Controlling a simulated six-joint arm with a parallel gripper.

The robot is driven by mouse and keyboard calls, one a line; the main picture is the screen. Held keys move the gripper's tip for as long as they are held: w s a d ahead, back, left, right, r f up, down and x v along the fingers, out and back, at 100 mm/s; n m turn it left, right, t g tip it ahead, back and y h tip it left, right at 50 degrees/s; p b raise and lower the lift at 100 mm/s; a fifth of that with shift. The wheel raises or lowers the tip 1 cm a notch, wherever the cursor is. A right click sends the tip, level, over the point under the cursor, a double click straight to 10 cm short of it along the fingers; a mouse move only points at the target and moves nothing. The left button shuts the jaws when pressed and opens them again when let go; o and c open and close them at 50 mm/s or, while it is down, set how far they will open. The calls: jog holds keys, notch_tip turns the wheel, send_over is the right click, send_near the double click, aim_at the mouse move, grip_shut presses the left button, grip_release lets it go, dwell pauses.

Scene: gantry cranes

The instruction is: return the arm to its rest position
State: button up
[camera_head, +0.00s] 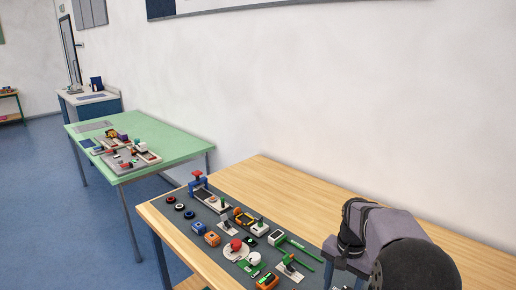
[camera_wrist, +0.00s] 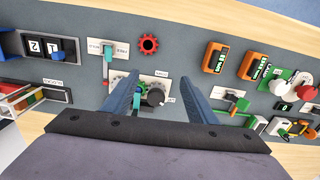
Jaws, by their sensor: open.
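My gripper (camera_wrist: 162,70) shows in the wrist view as two blue fingers spread apart, with nothing held between them. It hangs over a grey mat (camera_wrist: 200,30). A black knob (camera_wrist: 155,97) and a small teal-green piece (camera_wrist: 137,103) on a white plate show between and below the fingers; I cannot tell how far beneath them they are. In the head view, my arm (camera_head: 385,235) is at the lower right, over the near end of the wooden table (camera_head: 290,190). The fingertips cannot be made out there.
The mat carries orange devices (camera_wrist: 215,57), a red gear (camera_wrist: 149,43), a lever plate (camera_wrist: 107,48) and number blocks (camera_wrist: 45,47). A red-topped blue stand (camera_head: 198,184) rises at the far end. A green table (camera_head: 175,145) stands beyond. The wooden strip along the wall is clear.

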jog(key=s+a+f+n, duration=0.2)
jog(key=s+a+n, duration=0.2)
jog(key=s, duration=0.7)
jog(key=s+a+f+n, duration=0.2)
jog(key=s+a+n, duration=0.25)
jog(key=s, duration=0.65)
notch_tip(320, 180, up, 11)
jog(key=p, duration=1.1)
jog(key=s+a+f+n+g+y+b, duration=0.1)
jog(key=a+f+b, duration=0.1)
jog(key=f+b, duration=1.7)
jog(key=s+a+f+g+b, duration=0.1)
jog(key=a+f+b, duration=0.2)
jog(key=f+b, duration=1.55)
jog(key=w+d+f+t+b, duration=0.1)
jog(key=d+f+b, duration=0.1)
jog(key=f+b, duration=1.1)
jog(key=w+d+f+t+h+b, duration=0.1)
jog(key=d+f+b, duration=0.2)
jog(key=f+b, duration=1)
jog(key=shift+f+m+b, duration=0.35)
jog(key=shift+m+b, duration=0.1)
